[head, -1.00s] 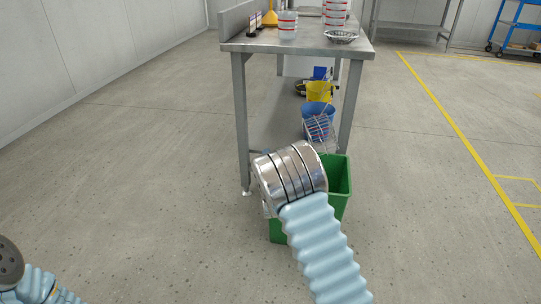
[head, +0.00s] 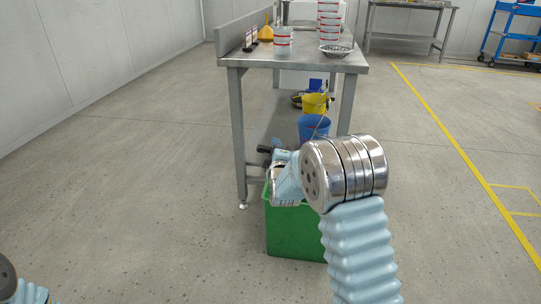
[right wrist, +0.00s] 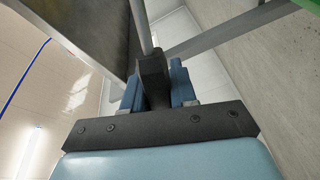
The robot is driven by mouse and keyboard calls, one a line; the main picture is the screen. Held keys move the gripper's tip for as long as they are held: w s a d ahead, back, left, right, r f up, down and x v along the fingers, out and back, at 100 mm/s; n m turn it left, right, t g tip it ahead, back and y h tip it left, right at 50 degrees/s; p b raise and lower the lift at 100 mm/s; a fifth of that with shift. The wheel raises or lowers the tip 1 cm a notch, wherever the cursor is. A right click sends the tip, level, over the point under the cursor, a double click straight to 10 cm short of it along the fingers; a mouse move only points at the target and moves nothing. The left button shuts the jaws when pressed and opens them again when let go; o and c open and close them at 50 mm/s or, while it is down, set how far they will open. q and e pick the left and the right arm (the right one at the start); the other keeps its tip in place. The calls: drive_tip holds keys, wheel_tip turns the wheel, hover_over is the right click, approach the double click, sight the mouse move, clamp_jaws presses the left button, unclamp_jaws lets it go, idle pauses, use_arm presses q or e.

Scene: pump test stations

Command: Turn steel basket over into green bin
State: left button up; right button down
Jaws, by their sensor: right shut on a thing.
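The green bin (head: 297,235) stands on the floor by the table's near end. My right arm reaches across it and hides most of its opening. My right gripper (head: 270,150) shows as dark parts above the bin's back left side. I cannot make out the basket's body or contents in either current view. My left gripper is out of view; only part of that arm shows at lower left.
A steel table (head: 300,60) stands behind the bin, with stacked containers, a yellow funnel (head: 265,34) and a shallow wire dish (head: 335,50) on it. The floor left and right is open.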

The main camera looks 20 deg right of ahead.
drive_tip(key=s+d+r+m+b, duration=0.2)
drive_tip(key=d+r+m, duration=0.3)
drive_tip(key=d+m, duration=0.2)
drive_tip(key=s+d+r+m+b, duration=0.2)
drive_tip(key=d+r+m, duration=0.3)
drive_tip(key=d, duration=0.5)
drive_tip(key=shift+s+r+m, duration=0.15)
drive_tip(key=shift+s+m, duration=0.2)
drive_tip(key=shift+m, duration=0.95)
